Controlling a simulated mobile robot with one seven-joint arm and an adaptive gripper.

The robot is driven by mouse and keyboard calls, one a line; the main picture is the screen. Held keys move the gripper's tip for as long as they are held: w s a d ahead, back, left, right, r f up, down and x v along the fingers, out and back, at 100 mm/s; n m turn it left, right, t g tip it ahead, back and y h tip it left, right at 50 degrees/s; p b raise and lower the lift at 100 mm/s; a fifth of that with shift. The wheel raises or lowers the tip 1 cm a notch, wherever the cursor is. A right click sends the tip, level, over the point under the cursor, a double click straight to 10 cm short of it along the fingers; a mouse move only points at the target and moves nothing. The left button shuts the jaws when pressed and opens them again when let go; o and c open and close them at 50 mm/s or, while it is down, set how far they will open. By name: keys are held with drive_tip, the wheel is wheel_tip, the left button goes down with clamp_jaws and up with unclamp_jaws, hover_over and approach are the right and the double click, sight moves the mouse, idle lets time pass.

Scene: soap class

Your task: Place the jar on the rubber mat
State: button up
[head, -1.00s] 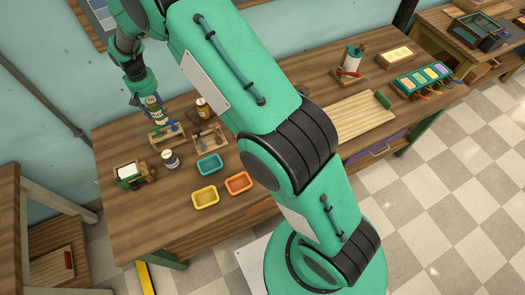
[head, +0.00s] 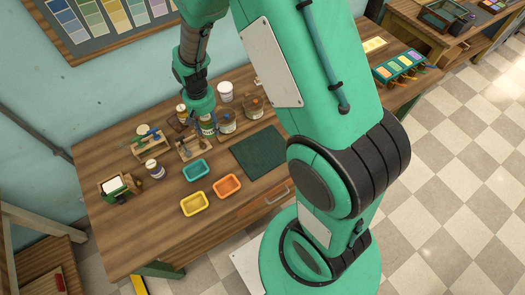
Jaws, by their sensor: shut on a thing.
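My gripper (head: 204,112) points down over the back part of the workbench. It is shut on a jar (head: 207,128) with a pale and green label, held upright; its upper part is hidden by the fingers. The gap between the jar and the bench is hard to tell. The rubber mat (head: 259,153) is a dark green square lying flat on the bench, to the right of and nearer than the held jar. Its visible surface is bare, and its right edge is close to my arm in the picture.
Other jars (head: 227,123) (head: 253,107) and a white pot (head: 225,91) stand behind the mat. A wooden tool rack (head: 192,148) is just in front of the held jar. Teal (head: 196,170), orange (head: 227,186) and yellow (head: 194,204) trays lie left of the mat.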

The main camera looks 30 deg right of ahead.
drive_tip(key=s+d+f+m, duration=0.1)
drive_tip(key=s+d, duration=0.4)
drive_tip(key=s, duration=0.7)
drive_tip(key=s+d+f+m, duration=0.15)
drive_tip(key=s+d, duration=0.35)
drive_tip(key=s, duration=0.7)
wheel_tip(320, 180, down, 9)
drive_tip(key=shift+a, duration=0.2)
drive_tip(key=shift+r, duration=0.1)
hover_over(249, 154)
drive_tip(key=shift+f, duration=0.8)
drive_tip(key=shift+f, duration=0.1)
drive_tip(key=shift+f, duration=1.6)
